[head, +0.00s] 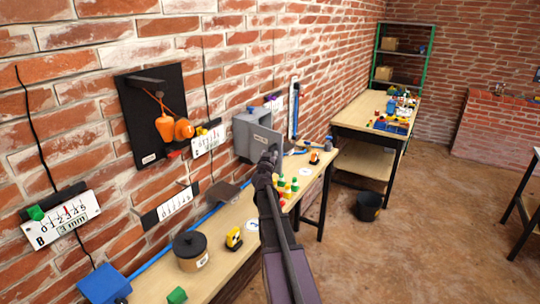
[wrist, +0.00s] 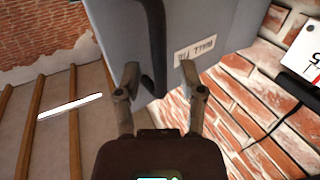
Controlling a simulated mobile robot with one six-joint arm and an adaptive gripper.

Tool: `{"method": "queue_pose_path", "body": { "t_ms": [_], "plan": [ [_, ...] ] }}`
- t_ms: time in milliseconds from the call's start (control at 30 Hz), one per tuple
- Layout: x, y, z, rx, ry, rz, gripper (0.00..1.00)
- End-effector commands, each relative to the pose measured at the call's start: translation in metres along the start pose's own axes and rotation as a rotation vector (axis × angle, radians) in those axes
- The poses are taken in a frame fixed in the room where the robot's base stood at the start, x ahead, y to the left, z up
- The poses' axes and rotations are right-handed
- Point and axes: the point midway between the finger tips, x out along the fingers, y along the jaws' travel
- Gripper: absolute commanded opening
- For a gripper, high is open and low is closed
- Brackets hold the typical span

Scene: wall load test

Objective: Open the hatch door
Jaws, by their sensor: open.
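A grey hatch box (head: 243,133) is mounted on the brick wall above the workbench. Its door (head: 262,140) faces me and carries a small white label. In the wrist view the grey door (wrist: 205,25) fills the upper middle, with its label at the right and a dark upright handle (wrist: 157,45). My gripper (head: 268,160) is in front of the door. In the wrist view my gripper (wrist: 159,78) is open, with one finger on each side of the handle's lower end. I cannot tell whether the fingers touch it or whether the door is ajar.
Open floor with a dark bucket (head: 369,206) lies right.

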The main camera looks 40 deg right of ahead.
Motion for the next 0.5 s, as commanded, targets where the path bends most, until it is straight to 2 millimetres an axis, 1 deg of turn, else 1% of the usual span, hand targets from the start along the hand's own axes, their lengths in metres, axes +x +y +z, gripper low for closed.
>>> {"method": "queue_pose_path", "body": {
  "t_ms": [267, 500],
  "plan": [
    [-0.035, 0.001, 0.0, 0.0, 0.0, -0.001, 0.51],
    [-0.075, 0.001, 0.0, 0.0, 0.0, -0.001, 0.51]
  ]
}}
